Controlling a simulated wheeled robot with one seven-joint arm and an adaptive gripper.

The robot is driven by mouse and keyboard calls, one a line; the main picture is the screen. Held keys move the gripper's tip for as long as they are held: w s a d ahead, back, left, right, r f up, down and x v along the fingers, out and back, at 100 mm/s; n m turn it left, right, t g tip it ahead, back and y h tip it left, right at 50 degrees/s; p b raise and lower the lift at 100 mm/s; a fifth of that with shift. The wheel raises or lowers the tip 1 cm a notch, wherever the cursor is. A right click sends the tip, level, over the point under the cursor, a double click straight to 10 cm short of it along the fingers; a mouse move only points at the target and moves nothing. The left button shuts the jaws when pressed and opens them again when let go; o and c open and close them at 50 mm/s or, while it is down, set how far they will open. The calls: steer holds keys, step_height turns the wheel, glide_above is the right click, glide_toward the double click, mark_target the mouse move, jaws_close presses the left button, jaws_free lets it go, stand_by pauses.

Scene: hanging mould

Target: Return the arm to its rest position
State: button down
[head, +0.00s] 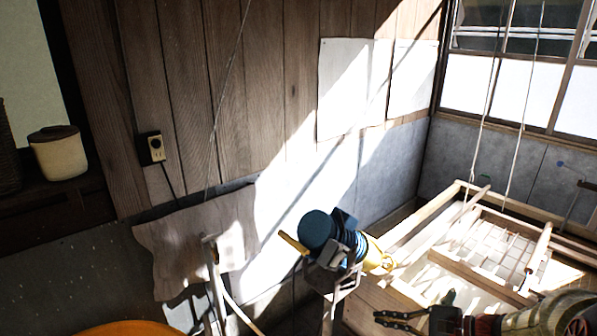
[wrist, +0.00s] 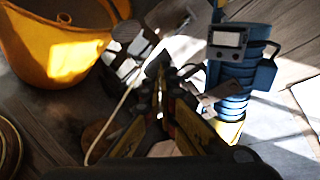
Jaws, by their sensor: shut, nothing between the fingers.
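My gripper (head: 380,317) is at the lower right of the head view, its fingers pointing left, in front of the hanging wooden mould (head: 455,262). It is shut and empty. In the wrist view its dark and yellow fingers (wrist: 163,68) come together in the middle. My arm runs off the lower right corner of the head view and covers part of the mould's near side. The mould is a pale wooden frame with a mesh, hung on ropes.
A blue ribbed device with yellow parts (head: 322,231) stands left of my gripper; it also shows in the wrist view (wrist: 232,75). An orange bucket (wrist: 62,52) is at the wrist view's upper left. Ropes (head: 519,105) rise from the mould. A wooden wall (head: 220,90) stands behind.

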steer(key=s+a+f+n+g+h+b, duration=0.25)
steer(key=s+n+g+h, duration=0.45)
steer(key=s, duration=0.9)
steer(key=s+a+r+n+t+h+b, duration=0.1)
steer(key=s+a+r+n+t+h, duration=0.1)
steer(key=r+n, duration=0.2)
steer(key=s+a+r+n+t+h, duration=0.1)
steer(key=s+r+n+t, duration=0.1)
steer(key=r+n, duration=0.3)
steer(key=shift+s+a+t+h+b, duration=0.2)
steer(key=shift+a+t+h+b, duration=0.15)
steer(key=shift+t+h, duration=0.05)
